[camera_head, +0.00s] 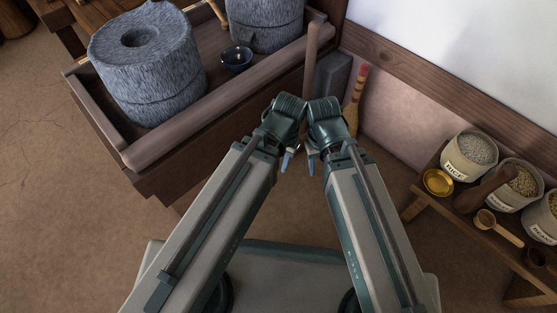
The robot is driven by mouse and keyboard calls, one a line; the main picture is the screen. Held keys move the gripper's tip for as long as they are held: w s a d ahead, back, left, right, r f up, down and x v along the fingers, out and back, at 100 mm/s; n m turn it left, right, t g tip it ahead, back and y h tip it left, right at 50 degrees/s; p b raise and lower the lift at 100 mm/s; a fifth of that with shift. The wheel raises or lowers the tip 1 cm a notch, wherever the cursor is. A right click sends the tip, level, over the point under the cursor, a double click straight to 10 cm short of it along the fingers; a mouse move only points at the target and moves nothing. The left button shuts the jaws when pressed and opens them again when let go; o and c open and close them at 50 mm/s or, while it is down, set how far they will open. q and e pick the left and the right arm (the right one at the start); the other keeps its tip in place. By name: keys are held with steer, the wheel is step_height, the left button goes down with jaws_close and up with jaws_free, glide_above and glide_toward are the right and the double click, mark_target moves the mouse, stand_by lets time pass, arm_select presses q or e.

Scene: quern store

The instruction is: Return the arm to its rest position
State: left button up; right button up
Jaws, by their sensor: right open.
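My two arms reach forward from the bottom of the head view, and their wrists come close together in the middle. My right gripper (311,160) hangs below its wrist, open, with nothing seen in it. My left gripper (287,161) hangs just left of it, mostly hidden under its wrist, so its jaws cannot be made out. Both appear apart from the wooden quern bench and the stool.
A wooden trough bench (190,125) at upper left holds a stone quern (150,75), another quern (262,22) and a dark bowl (236,58). A low stool at right holds a rice sack (468,160), brass bowl (438,182) and scoop (498,228).

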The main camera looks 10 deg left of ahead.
steer(key=shift+r, duration=0.1)
step_height(320, 180, up, 41)
steer(key=p, duration=4.1)
